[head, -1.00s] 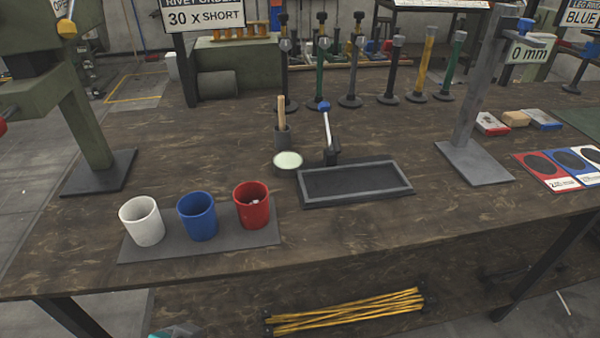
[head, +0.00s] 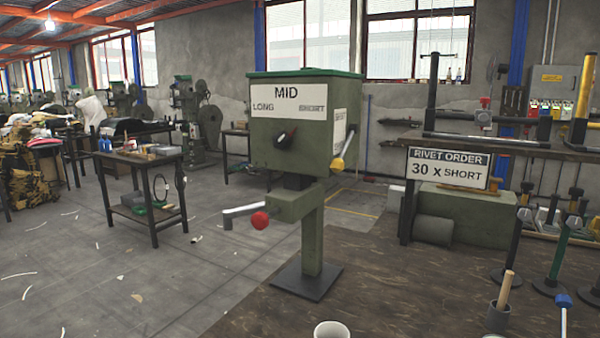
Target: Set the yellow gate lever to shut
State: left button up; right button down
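The yellow gate lever (head: 338,163) is on the right side of the green press head (head: 290,125). It is a short grey arm ending in a yellow knob, and the knob hangs low, near the head's bottom edge. A white label (head: 339,131) is beside the lever on that side face, but its words are too small and partly covered to read. The front plate (head: 287,92) reads MID, LONG and SHORT above a dark selector knob (head: 286,138). Neither of my grippers is in view.
A grey crank with a red ball (head: 260,220) sticks out left below the head. The press stands on a dark base plate (head: 307,280) on the brown bench (head: 400,290). A white cup (head: 333,330) is in front. A rivet order sign (head: 448,168) stands to the right.

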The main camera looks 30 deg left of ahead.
aim_at(336, 164)
jog(key=u, duration=0.9)
